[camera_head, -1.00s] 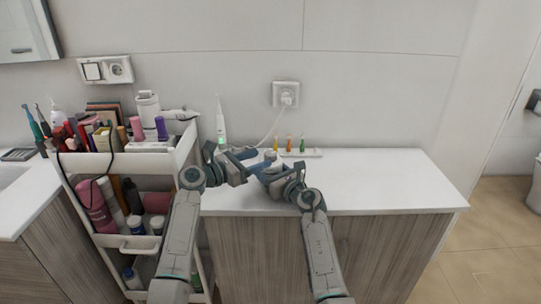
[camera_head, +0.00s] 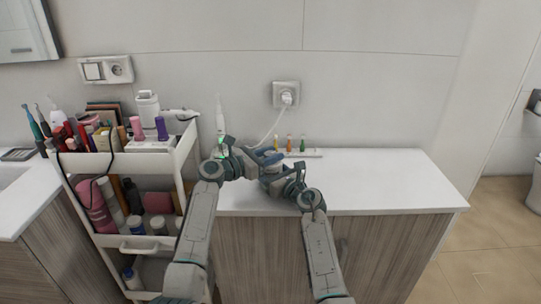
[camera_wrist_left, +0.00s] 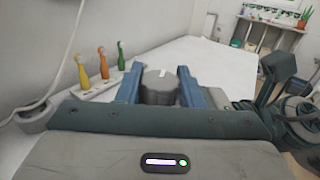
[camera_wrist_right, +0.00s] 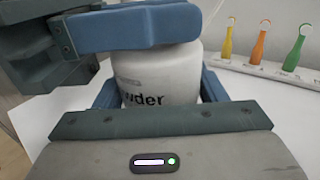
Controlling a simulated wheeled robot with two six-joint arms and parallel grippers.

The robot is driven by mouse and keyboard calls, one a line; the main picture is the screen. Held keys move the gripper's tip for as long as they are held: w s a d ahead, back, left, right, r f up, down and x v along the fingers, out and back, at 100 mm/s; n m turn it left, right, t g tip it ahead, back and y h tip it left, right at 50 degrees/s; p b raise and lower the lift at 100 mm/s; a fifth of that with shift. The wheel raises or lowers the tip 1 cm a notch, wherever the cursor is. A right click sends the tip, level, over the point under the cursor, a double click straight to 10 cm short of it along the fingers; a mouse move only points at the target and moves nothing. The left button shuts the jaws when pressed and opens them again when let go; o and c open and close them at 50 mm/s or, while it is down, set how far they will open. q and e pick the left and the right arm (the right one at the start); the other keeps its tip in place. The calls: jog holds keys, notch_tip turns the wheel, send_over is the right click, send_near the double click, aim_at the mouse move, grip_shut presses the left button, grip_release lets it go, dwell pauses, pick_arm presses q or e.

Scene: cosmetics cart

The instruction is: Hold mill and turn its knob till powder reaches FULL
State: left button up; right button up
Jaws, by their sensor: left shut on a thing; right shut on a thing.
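The mill has a white body (camera_wrist_right: 158,78) with lettering ending in "wder", seen in the right wrist view. My right gripper (camera_wrist_right: 158,95) is shut around this body. The mill's grey knob (camera_wrist_left: 158,86) shows in the left wrist view, between the blue fingers of my left gripper (camera_wrist_left: 160,84), which is shut on it. A small light mark lies on top of the knob. In the head view the two grippers meet over the counter and hide most of the mill. I cannot see the powder level.
The white counter (camera_head: 390,180) is clear to the right. Several coloured toothbrushes stand in a white holder (camera_wrist_left: 100,85) behind the grippers. A white electric toothbrush (camera_head: 219,112) stands behind my left gripper. A cord runs to the wall socket (camera_head: 287,94). A loaded cosmetics cart (camera_head: 185,150) stands at left.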

pick_arm(q)
jog(key=shift+n+t+y, duration=1.6)
jog(key=shift+t, duration=0.3)
jog(key=o, duration=1)
jog(key=shift+c, duration=0.2)
jog(key=shift+s+a, duration=0.1)
jog(key=v, duration=1.1)
jog(key=shift+s+a, duration=0.3)
